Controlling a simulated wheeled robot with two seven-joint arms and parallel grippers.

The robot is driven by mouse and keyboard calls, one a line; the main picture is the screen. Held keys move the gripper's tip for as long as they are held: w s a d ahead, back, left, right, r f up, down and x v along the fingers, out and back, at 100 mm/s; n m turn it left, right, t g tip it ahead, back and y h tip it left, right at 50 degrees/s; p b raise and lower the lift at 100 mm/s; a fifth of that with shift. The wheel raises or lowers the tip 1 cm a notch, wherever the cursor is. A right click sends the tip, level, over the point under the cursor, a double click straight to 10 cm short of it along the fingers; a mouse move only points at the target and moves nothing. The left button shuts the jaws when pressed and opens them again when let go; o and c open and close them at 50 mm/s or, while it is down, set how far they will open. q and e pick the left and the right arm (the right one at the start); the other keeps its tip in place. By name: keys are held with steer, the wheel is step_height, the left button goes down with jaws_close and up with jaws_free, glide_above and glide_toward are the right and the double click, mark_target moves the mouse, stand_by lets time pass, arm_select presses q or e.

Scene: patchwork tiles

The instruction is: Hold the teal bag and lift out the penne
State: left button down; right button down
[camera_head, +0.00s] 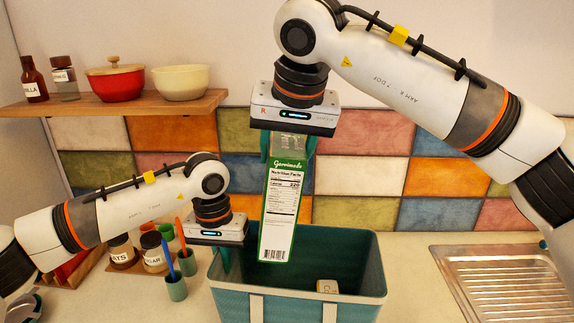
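The teal bag (230,301) stands open on the counter, with pale straps on its front. My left gripper (223,264) is at the bag's left rim, its teal fingers closed over the wall; the bag hides part of them. My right gripper (287,150) is shut on the top of a tall, narrow pack, the penne (280,210), with a green border, a white nutrition panel and a barcode.
A small pale item (327,286) lies inside the bag. A metal sink drainer (505,285) is at the right. Jars (153,252) and a green cup with a blue utensil (176,287) stand left of the bag. A wooden shelf (120,108) holds bottles, a red pot and a bowl.

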stand_by(0.3)
arm_select(q)
steer(key=c, duration=1.6)
jaws_free()
steer(key=shift+a, duration=0.1)
steer(key=shift+o, duration=0.2)
